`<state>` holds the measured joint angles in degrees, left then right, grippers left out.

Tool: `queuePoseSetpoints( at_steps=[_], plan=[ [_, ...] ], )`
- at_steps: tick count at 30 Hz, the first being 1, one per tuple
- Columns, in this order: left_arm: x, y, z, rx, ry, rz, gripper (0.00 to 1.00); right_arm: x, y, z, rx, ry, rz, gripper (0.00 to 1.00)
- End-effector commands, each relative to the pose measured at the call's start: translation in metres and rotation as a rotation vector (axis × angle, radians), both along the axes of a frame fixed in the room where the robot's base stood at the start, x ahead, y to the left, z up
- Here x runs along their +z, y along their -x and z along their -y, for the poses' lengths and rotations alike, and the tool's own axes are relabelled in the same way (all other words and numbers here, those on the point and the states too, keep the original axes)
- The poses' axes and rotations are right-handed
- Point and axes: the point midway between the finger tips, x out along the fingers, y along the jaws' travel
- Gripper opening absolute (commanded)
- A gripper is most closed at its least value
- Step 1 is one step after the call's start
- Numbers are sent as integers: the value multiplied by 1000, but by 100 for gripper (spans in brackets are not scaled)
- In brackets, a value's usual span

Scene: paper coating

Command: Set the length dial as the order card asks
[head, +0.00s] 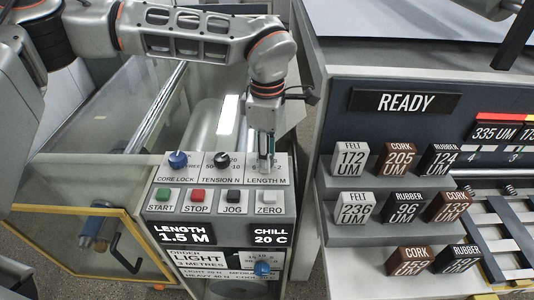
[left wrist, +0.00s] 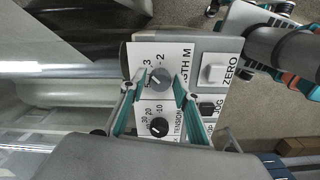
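The control panel (head: 180,200) in the head view has a length dial, mostly hidden there behind my left gripper (head: 267,150). In the left wrist view the grey length dial (left wrist: 158,79) shows, with marks 2 and 3 beside it. My left gripper (left wrist: 154,88) points down at it, its fingers apart on either side of the dial; contact with it cannot be made out. The display (head: 187,234) reads LENGTH 1.5 M. The order card (head: 200,260) reads LIGHT, 3 METRES. My right gripper cannot be made out in either view.
A core lock knob (head: 178,160) and a black tension knob (head: 222,159) are left of the length dial. START, STOP, JOG and ZERO (head: 269,197) buttons line up below. A blue knob (head: 262,268) is lower down. Labelled blocks stand on a stepped rack (head: 345,232) at right.

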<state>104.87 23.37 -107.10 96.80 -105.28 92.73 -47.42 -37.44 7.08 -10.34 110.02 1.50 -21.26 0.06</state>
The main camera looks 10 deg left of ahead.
Motion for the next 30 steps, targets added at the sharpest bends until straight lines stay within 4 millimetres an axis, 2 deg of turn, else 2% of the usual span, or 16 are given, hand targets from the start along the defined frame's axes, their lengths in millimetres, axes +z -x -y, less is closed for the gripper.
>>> queuePoseSetpoints(
  at_steps=[10,14,30],
  plan=[
    [0,0,0,1,0,0,40,1,0,0,-3,-2,2,40],
    [8,-1,0,1,1,2,40,1,0,0,-2,-1,1,40],
    [105,0,0,1,0,2,40,1,0,0,0,0,1,40]
  ],
)
